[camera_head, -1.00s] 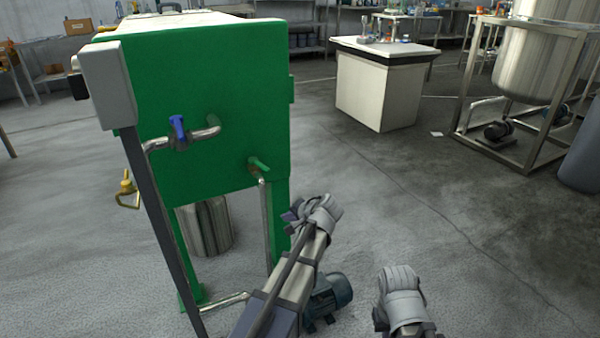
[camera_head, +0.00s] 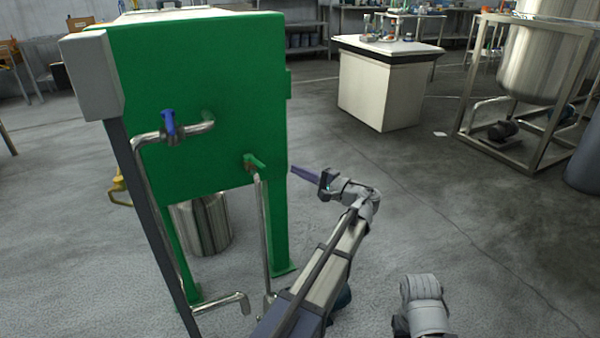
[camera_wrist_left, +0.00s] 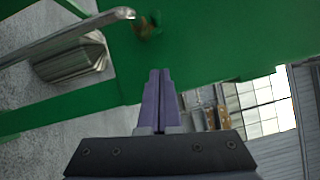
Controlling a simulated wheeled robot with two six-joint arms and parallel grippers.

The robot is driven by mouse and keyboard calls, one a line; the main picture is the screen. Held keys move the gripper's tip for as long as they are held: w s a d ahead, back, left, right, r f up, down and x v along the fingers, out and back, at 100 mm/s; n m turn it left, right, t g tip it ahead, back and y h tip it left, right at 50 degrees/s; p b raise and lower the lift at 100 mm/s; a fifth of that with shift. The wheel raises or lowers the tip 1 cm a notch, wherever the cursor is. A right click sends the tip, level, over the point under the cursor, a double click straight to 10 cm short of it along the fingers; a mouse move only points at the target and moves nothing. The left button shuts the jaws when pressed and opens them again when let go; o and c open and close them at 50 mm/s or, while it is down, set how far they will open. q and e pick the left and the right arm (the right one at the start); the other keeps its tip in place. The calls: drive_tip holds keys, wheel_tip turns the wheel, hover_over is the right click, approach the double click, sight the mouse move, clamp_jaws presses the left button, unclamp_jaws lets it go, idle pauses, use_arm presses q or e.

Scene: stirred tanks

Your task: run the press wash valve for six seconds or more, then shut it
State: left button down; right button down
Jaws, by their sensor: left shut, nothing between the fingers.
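The green press (camera_head: 200,90) stands at the left of the head view. A blue-handled valve (camera_head: 169,123) sits on a steel pipe across its face. A green-handled valve (camera_head: 254,162) sits lower right on a second pipe; I cannot tell which is the wash valve. My left gripper (camera_head: 294,169) is shut and empty, its purple fingers pointing left, just right of the green handle and apart from it. In the left wrist view the shut fingers (camera_wrist_left: 159,74) point at the green panel (camera_wrist_left: 220,35), with a pipe (camera_wrist_left: 75,38) at upper left. My right gripper is out of view.
A grey box on a dark post (camera_head: 92,78) stands before the press's left edge. A steel vessel (camera_head: 205,222) is under the press. A white bench (camera_head: 375,90) and a framed tank (camera_head: 530,60) stand farther back.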

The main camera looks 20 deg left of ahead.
sight(257, 162)
use_arm(q)
drive_tip(key=s+a+r+p, duration=0.1)
drive_tip(key=s+a, duration=0.1)
drive_tip(key=a, duration=0.6)
drive_tip(key=shift+s, duration=0.15)
drive_tip(key=shift+a, duration=0.1)
drive_tip(key=shift+s+a+r, duration=0.1)
drive_tip(key=shift+s+a, duration=0.1)
drive_tip(key=shift+s, duration=0.3)
drive_tip(key=shift+s+a+r, duration=0.1)
drive_tip(key=shift+s+a, duration=0.05)
drive_tip(key=shift+s, duration=0.35)
drive_tip(key=shift+w+f, duration=0.1)
